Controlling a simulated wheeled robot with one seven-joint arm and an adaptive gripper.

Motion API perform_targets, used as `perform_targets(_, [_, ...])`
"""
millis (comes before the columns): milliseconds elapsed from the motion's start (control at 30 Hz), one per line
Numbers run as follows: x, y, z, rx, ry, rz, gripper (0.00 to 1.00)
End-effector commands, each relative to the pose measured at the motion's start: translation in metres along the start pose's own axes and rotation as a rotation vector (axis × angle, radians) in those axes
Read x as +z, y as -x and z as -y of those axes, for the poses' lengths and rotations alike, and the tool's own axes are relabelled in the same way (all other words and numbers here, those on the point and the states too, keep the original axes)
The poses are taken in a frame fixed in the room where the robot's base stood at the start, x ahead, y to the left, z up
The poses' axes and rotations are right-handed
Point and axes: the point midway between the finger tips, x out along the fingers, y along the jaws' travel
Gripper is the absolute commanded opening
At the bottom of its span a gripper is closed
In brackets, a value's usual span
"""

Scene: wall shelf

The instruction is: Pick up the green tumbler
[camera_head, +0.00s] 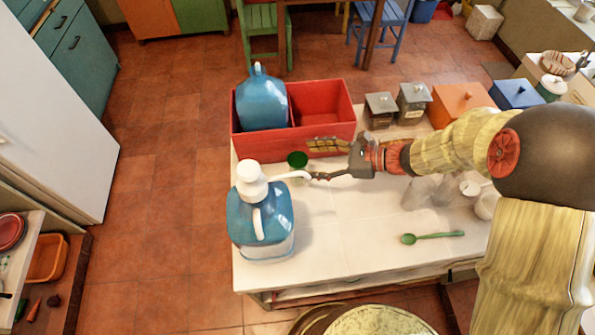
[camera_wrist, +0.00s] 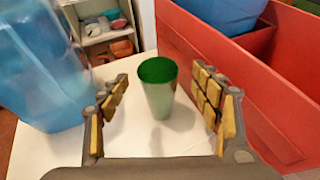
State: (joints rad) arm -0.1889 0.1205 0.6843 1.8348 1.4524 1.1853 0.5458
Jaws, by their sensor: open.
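The green tumbler (camera_wrist: 158,88) stands upright on the white tabletop in the wrist view. It is centred a little beyond the two yellow-padded fingers of my gripper (camera_wrist: 163,112), which are spread wide and empty. In the head view the tumbler (camera_head: 297,160) shows as a dark green rim beside the front wall of the red crate. There my gripper (camera_head: 325,177) reaches in from the right, close to the tumbler, and the white pump spout partly hides the space between them.
A blue pump bottle (camera_head: 262,222) stands left of the tumbler, its spout reaching toward my gripper. The red crate (camera_head: 325,138) holds a blue jug (camera_head: 262,103) and bounds the far side. A green spoon (camera_head: 432,238) and clear glasses (camera_head: 420,192) lie to the right. The front middle tabletop is clear.

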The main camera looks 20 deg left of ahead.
Motion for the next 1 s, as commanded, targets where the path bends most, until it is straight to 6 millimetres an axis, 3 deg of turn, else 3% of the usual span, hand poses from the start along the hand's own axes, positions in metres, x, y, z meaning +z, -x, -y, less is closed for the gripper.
perform_targets(333, [-0.002,-0.044,-0.003,0.002,0.002,0.0,0.64])
perform_targets(633, [-0.002,-0.047,-0.002,0.0,0.002,0.0,0.64])
perform_targets(1000, [-0.002,-0.047,-0.002,0.0,0.002,0.0,0.43])
